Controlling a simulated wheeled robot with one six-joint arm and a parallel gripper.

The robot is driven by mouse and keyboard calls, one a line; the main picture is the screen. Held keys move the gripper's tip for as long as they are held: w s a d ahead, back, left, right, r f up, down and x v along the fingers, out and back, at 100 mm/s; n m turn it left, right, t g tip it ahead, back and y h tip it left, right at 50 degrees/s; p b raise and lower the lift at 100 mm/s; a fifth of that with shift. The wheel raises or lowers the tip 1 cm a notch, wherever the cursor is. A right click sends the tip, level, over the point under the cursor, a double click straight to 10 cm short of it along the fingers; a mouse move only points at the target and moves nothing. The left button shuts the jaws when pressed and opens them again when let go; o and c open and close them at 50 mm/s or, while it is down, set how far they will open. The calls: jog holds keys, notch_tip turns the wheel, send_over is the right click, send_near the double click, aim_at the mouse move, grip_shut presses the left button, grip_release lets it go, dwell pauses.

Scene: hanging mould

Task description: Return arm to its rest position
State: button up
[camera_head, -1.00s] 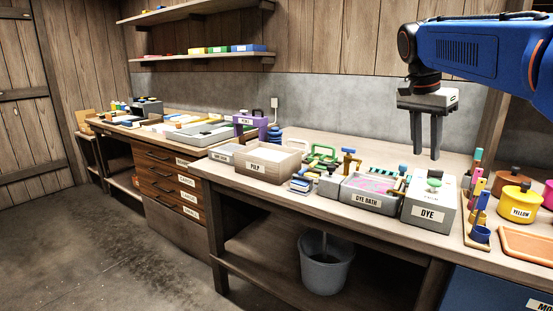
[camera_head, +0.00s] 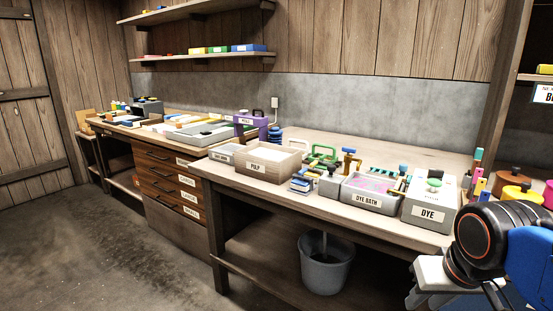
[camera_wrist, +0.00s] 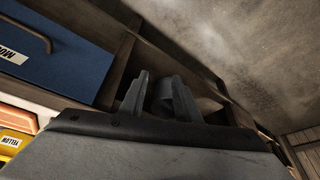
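My arm is folded low at the right edge of the head view, in front of the bench. Its pale wrist part (camera_head: 435,274) shows at the lower right, and the fingers are mostly cut off or hidden there. In the wrist view my gripper (camera_wrist: 160,77) has its two dark fingers apart. No held object can be made out between them; a dark grey rounded shape shows behind the gap. The gripper is clear of the bench top.
The workbench carries a pulp box (camera_head: 267,162), a dye bath (camera_head: 367,200) and a dye box (camera_head: 429,212). A grey bucket (camera_head: 326,266) stands on the lower shelf. A blue drawer front (camera_wrist: 60,50) shows in the wrist view. Open floor (camera_head: 110,250) lies at the left.

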jog(key=shift+n, duration=0.5)
jog(key=f, duration=0.1)
jog(key=s+f, duration=0.2)
jog(key=shift+s+a+f, duration=0.1)
jog(key=shift+a+f, duration=0.05)
jog(key=shift+a, duration=0.15)
